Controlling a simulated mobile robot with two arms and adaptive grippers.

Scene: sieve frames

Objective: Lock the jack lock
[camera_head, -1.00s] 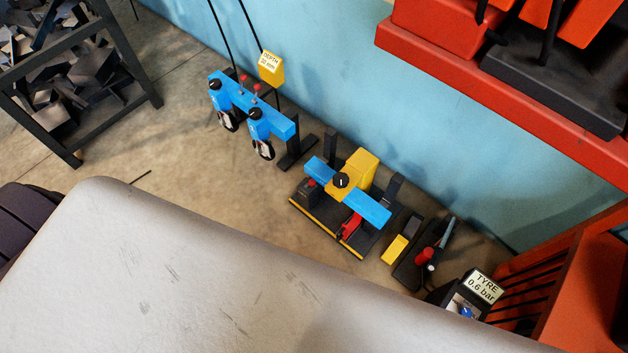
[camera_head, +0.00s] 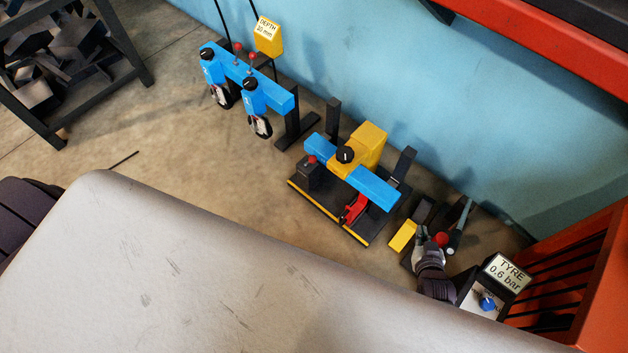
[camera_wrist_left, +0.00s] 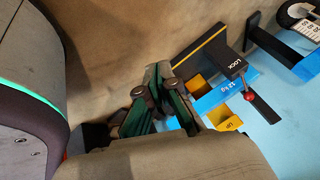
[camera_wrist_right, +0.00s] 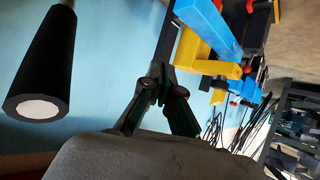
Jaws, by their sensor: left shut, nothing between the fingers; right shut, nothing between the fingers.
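The jack is a dark base (camera_head: 335,219) with a yellow front edge, a blue crossbar (camera_head: 375,189), a yellow block and a black knob. A dark post with a red knob (camera_head: 311,160) stands at its left, and a red piece (camera_head: 355,207) sits at its right front. In the left wrist view, the word LOCK (camera_wrist_left: 222,64) shows on a dark surface beside a lever with a red ball (camera_wrist_left: 248,97). My left gripper (camera_wrist_left: 156,75) is shut, apart from the lever; the head view does not show it. My right gripper (camera_head: 421,236) is shut, right of the jack; it also shows in the right wrist view (camera_wrist_right: 155,72).
A yellow-ended pedal (camera_head: 402,236) and another red-knobbed device (camera_head: 441,240) lie near my right gripper. The TYRE box (camera_head: 492,285) stands further right. A blue two-gauge stand (camera_head: 270,90) is left of the jack. The blue wall is behind; open floor lies left.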

